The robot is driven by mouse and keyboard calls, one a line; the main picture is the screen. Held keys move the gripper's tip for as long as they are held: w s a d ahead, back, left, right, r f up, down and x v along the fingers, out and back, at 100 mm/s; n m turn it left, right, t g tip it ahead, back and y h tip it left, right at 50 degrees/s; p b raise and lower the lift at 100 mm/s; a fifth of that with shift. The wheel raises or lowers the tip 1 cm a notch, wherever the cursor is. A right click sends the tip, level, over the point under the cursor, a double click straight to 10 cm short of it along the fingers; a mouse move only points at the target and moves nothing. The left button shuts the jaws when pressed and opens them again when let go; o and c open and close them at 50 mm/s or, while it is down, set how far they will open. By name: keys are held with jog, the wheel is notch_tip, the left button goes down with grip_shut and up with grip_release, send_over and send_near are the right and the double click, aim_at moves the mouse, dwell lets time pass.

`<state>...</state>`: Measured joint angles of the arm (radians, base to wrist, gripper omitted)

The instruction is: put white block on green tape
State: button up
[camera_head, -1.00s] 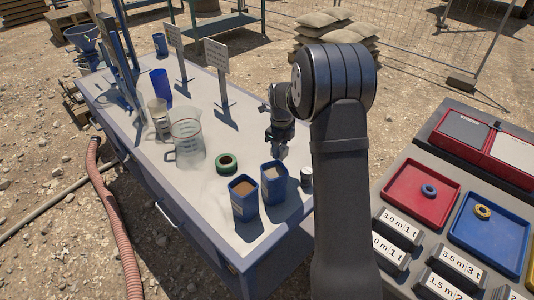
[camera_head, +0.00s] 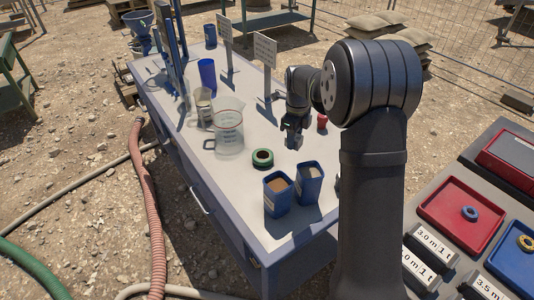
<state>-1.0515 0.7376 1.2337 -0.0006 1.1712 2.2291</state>
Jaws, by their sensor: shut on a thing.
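The green tape (camera_head: 262,158) is a small ring lying flat on the table, in front of the clear beaker. My gripper (camera_head: 293,144) points down over the table, to the right of the tape and a little behind it in the picture. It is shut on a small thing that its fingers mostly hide. I cannot make out that thing's shape or colour, and no white block shows elsewhere on the table.
Two blue open containers (camera_head: 278,193) (camera_head: 309,183) stand in front of the tape. A clear beaker (camera_head: 228,132), a metal can (camera_head: 203,107) and a blue cup (camera_head: 207,74) stand behind and left. A red object (camera_head: 322,122) is right of my gripper. Sign stands (camera_head: 264,52) rise at the back.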

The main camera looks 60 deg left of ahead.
send_over(268, 160)
notch_tip(268, 160, down, 5)
jog(key=shift+f, duration=2.2)
jog(key=o, duration=1)
jog(key=shift+f, duration=0.15)
jog(key=shift+a, duration=0.1)
notch_tip(268, 160, up, 12)
jog(key=shift+r, duration=0.15)
jog(key=shift+f, duration=4.15)
